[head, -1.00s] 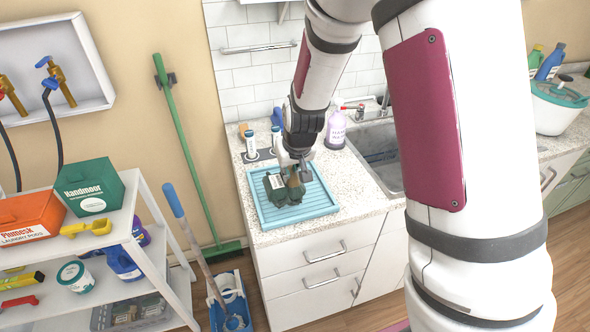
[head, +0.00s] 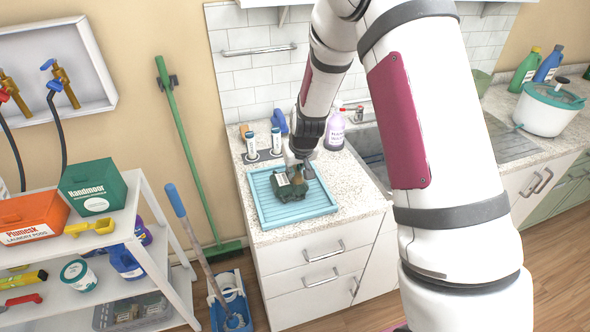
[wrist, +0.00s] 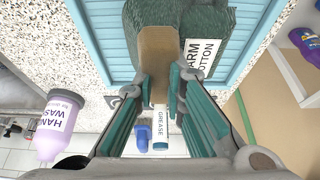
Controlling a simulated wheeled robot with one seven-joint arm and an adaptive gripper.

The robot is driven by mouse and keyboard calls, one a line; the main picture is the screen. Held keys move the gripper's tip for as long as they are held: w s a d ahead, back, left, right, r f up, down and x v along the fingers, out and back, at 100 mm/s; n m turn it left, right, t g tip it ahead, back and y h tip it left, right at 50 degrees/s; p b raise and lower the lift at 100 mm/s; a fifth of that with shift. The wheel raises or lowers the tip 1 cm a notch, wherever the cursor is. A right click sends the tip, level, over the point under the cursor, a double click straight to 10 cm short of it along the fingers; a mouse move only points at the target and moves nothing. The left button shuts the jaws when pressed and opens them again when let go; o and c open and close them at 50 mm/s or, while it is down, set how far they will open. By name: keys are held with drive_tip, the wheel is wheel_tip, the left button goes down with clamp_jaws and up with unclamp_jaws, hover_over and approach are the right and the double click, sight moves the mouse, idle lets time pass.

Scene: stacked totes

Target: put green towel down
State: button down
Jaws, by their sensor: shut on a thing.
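The green towel (head: 288,188) is a dark green folded bundle with a brown band and a white label. It is over the light blue ribbed tray (head: 265,212) on the counter, and I cannot tell how much of it rests on the tray. My gripper (head: 297,170) comes down from above and is shut on the towel. In the wrist view the towel (wrist: 215,25) fills the top middle, with its brown band between the fingertips of my gripper (wrist: 160,88). The towel's underside is hidden.
Small white bottles (head: 250,143) stand behind the tray on the counter. A lilac hand wash bottle (head: 335,131) stands near the sink (head: 372,158) at the right.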

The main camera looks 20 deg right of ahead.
drive_tip(key=shift+f, duration=0.1)
drive_tip(key=c, duration=1.7)
unclamp_jaws()
drive_tip(key=shift+o, duration=0.2)
